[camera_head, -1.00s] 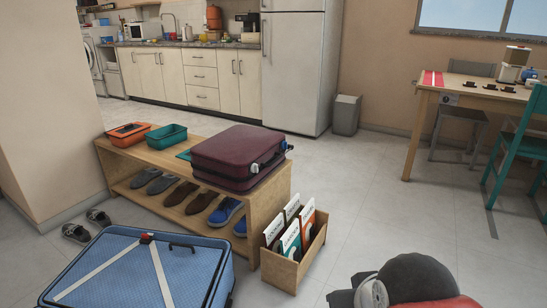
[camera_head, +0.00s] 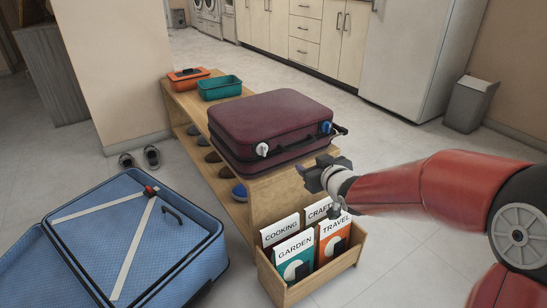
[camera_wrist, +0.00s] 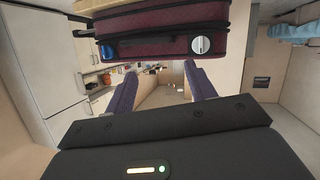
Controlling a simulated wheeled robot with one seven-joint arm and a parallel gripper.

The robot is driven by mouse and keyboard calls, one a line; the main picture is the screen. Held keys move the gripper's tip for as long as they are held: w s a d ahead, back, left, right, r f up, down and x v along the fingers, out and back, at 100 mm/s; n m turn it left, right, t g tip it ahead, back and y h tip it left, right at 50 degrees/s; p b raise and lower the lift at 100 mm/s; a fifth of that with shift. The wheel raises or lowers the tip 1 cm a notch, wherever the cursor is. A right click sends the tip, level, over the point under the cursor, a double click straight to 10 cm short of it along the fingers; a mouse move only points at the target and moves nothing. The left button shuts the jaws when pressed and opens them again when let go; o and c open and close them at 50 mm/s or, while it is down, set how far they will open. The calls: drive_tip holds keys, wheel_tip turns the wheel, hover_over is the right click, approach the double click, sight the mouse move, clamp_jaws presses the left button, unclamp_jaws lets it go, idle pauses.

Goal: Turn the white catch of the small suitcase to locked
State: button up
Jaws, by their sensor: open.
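The small suitcase (camera_head: 272,115) is maroon and lies flat on top of the wooden bench. Its white catch (camera_head: 262,149) is on the near side at the left, and a blue catch (camera_head: 326,127) is near the right corner. In the wrist view, the suitcase (camera_wrist: 160,22) appears upside down at the top, with the white catch (camera_wrist: 201,45) at right and the blue catch (camera_wrist: 107,52) at left. My gripper (camera_head: 310,176) is open and empty in front of the suitcase, apart from both catches. Its purple fingers (camera_wrist: 160,70) point toward the suitcase side.
The wooden bench (camera_head: 262,205) holds an orange tray (camera_head: 188,74) and a teal tray (camera_head: 219,88), with shoes below. A book box (camera_head: 310,274) stands below my gripper. A large open blue suitcase (camera_head: 130,235) lies on the floor at left. A handle sits between the catches.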

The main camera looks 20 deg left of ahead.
sight(265, 151)
drive_tip(key=w+a+f+y, duration=0.1)
drive_tip(key=w+a+y, duration=0.1)
drive_tip(key=a, duration=0.3)
drive_tip(key=w+a+f+n+y+b, duration=0.1)
drive_tip(key=w+a, duration=0.1)
drive_tip(key=a, duration=0.2)
drive_tip(key=w+a+f+y, duration=0.1)
drive_tip(key=w+a+y, duration=0.1)
drive_tip(key=a, duration=0.3)
drive_tip(key=shift+w+a+f+y, duration=0.2)
drive_tip(key=shift+a+y, duration=0.1)
drive_tip(key=shift+a, duration=0.05)
drive_tip(key=c, duration=0.9)
